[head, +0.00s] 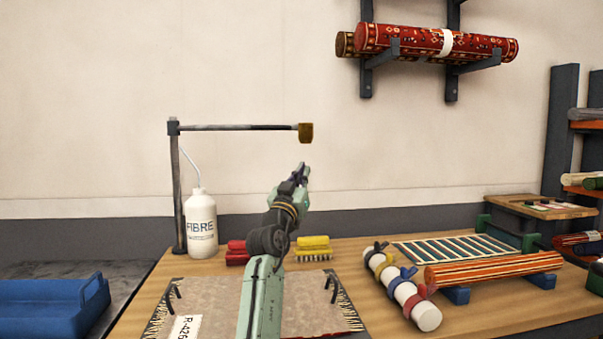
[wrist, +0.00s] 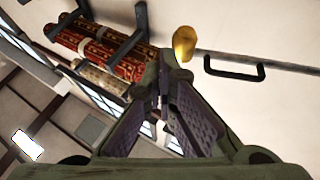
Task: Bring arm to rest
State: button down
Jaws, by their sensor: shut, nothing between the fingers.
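My gripper (head: 303,170) is raised above the wooden workbench (head: 350,256) in the head view, its fingers pointing up toward the wall. In the wrist view my gripper (wrist: 163,75) has its fingertips together with nothing between them. The arm rises from the front middle of the bench, in front of a grey-brown rug piece (head: 205,297) with a paper label. The tip is a little below the brass-coloured head (head: 306,133) of a post-mounted bar, apart from it in the head view.
Right are a strapped white roll (head: 405,295) and a striped rug roll (head: 490,268). Rolled rugs (head: 430,42) sit on wall brackets. A blue tray (head: 50,306) is far left.

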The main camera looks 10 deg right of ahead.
jog(key=shift+s+f, duration=0.15)
jog(key=shift+s, duration=0.05)
